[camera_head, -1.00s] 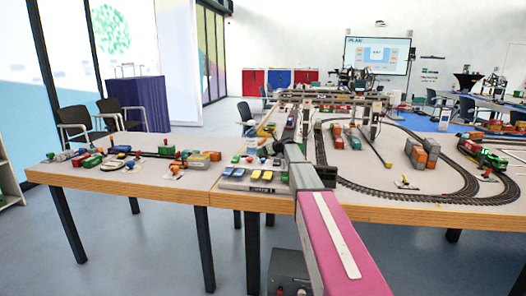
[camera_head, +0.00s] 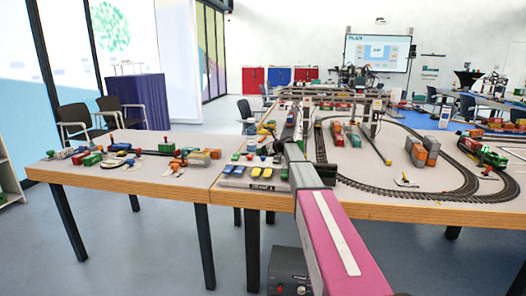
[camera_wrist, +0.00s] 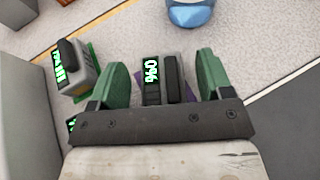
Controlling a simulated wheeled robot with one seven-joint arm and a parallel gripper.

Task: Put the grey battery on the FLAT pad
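In the wrist view, a grey battery (camera_wrist: 153,93) with a dark top and a lit green display, which seems to read 096, stands between the fingers of my gripper (camera_wrist: 163,65). The two green fingers are apart, with a small gap visible on each side of it. Bits of a purple pad (camera_wrist: 191,93) show beside it. A second, lighter grey battery (camera_wrist: 72,72) with a green display is to the left, outside the fingers, by a green pad (camera_wrist: 95,52). I cannot read a FLAT label. In the head view my arm hides the gripper.
A blue rounded object (camera_wrist: 190,12) lies beyond the fingers. In the head view, a tray (camera_head: 236,184) with small blue and yellow blocks is left of my arm. Railway track (camera_head: 400,193) and container stacks (camera_head: 422,150) are to the right. Small models crowd the left table (camera_head: 110,178).

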